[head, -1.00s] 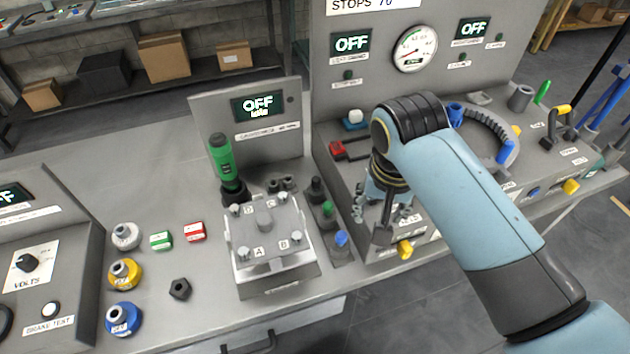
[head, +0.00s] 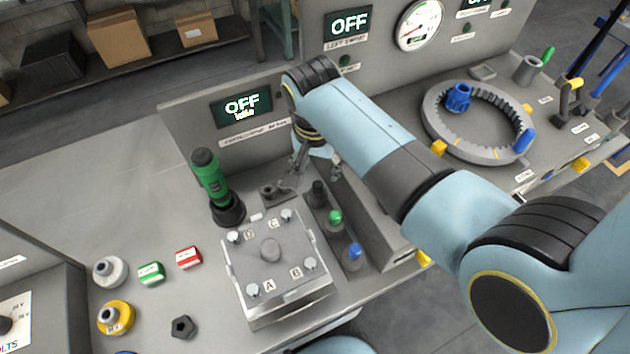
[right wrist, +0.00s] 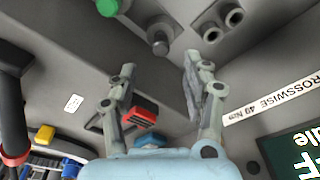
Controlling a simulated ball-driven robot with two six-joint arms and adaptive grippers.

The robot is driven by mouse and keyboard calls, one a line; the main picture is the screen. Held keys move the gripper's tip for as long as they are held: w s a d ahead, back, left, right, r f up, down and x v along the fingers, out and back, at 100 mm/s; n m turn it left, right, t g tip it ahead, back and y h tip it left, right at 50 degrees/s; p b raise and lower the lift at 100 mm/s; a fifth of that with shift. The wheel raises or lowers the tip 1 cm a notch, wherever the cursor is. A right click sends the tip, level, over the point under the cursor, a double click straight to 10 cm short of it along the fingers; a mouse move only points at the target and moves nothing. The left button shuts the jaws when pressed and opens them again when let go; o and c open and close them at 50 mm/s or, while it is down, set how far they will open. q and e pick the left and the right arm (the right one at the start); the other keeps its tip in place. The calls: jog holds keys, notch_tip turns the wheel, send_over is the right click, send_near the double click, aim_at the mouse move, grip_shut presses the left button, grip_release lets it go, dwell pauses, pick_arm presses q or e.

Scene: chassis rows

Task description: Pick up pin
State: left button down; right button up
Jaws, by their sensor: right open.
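My right gripper (head: 314,176) is open and empty, in front of the grey panel with the "OFF" display. In the right wrist view its two fingers (right wrist: 158,75) stand apart with nothing held between them. No part is labelled as a pin. A small rack holds upright pieces: a dark one (head: 318,192), a green-topped one (head: 335,217) and a blue-topped one (head: 354,251). The dark piece (right wrist: 159,42) and the green top (right wrist: 107,6) show beyond the fingertips in the right wrist view. A two-holed block (head: 270,193) lies left of the gripper. My left gripper is not in view.
A toothed ring (head: 433,128) lies at the right. The bench at left (head: 100,190) is clear.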

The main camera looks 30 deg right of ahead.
aim_at(318, 184)
jog(key=shift+f, duration=0.8)
notch_tip(318, 184, down, 5)
jog(key=b, duration=0.6)
jog(key=shift+w, duration=0.15)
jog(key=shift+d+f+b, duration=0.1)
jog(key=shift+f+b, duration=0.15)
jog(key=shift+b, duration=0.15)
jog(key=shift+r, duration=0.15)
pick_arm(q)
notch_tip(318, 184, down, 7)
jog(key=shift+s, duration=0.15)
pick_arm(e)
grip_shut()
